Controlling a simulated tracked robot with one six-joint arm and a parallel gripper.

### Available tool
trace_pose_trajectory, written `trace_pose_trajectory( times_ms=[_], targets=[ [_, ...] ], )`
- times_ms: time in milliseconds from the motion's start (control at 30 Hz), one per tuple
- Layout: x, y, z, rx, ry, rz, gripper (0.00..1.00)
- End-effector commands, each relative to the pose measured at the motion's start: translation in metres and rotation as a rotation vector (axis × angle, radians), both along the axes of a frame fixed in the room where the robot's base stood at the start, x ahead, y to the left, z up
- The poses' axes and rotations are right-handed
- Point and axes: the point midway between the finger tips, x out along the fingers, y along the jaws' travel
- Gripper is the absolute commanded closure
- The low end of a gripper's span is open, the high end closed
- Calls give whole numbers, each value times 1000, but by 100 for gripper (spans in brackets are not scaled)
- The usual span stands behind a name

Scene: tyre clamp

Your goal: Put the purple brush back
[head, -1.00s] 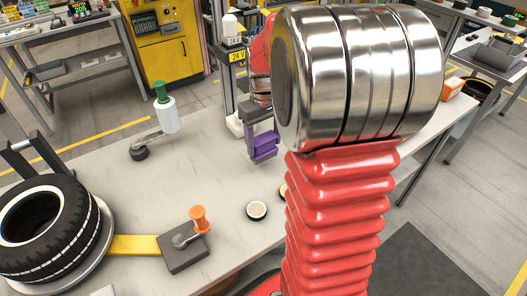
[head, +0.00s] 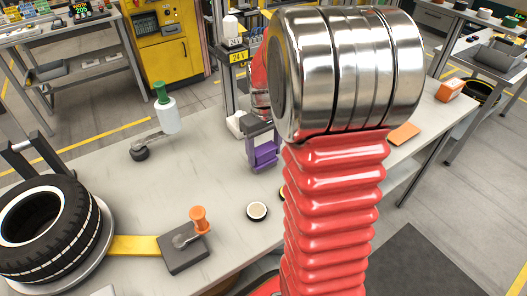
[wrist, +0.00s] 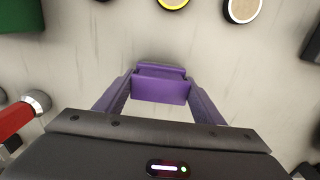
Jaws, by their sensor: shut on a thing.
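The purple brush (wrist: 160,87) is between the two purple fingers of my gripper (wrist: 160,100) in the wrist view, seen as a purple block from above. My gripper (head: 263,157) is shut on it over the middle of the grey table (head: 120,200) in the head view. Brush and fingers are nearly the same colour there, so their outlines are hard to part. I cannot tell whether the brush touches the table. Its underside is hidden.
A tyre (head: 68,232) and an orange-handled clamp (head: 199,219) are at left. A green-capped bottle (head: 166,117) stands behind. A cream-topped round pot (head: 257,211) is in front of the gripper. An orange pad (head: 404,134) and orange box (head: 449,90) are at right. My arm hides part of the table.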

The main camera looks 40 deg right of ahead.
Motion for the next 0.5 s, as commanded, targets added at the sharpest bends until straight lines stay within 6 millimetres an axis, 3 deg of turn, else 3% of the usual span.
trace_pose_trajectory(
  times_ms=[67,100,367,500],
  targets=[
    [0,0,-1,0,0,0,59],
    [0,0,-2,0,0,0,37],
    [0,0,-2,0,0,-1,19],
    [0,0,-2,0,0,-1,19]
  ],
)
